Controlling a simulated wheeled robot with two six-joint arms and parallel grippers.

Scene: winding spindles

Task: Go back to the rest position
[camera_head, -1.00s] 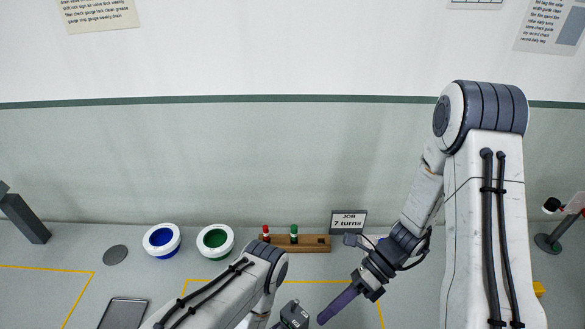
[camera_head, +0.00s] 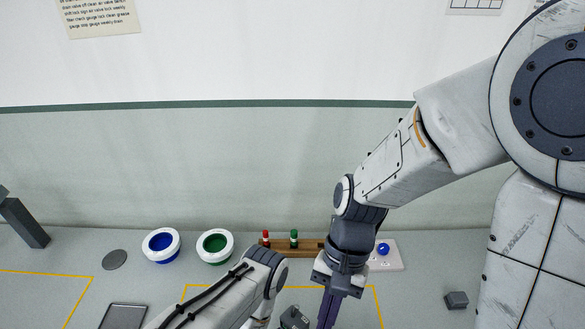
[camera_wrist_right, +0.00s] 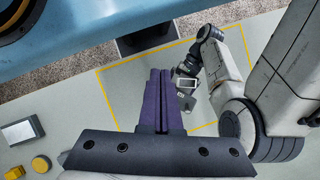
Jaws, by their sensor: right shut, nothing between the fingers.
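My right gripper (camera_head: 327,312) points down at the front middle in the head view. In the right wrist view its purple fingers (camera_wrist_right: 160,75) lie together with nothing between them. My left arm comes in low from the left in the head view, and its gripper (camera_head: 293,319) is cut off by the bottom edge, close beside the right one. The left gripper also shows in the right wrist view (camera_wrist_right: 190,75), but its finger opening is not clear.
A white plate (camera_head: 395,262) bears a blue ball (camera_head: 383,249). A dark block (camera_head: 456,299) lies right. A yellow outline (camera_head: 350,287) marks the table.

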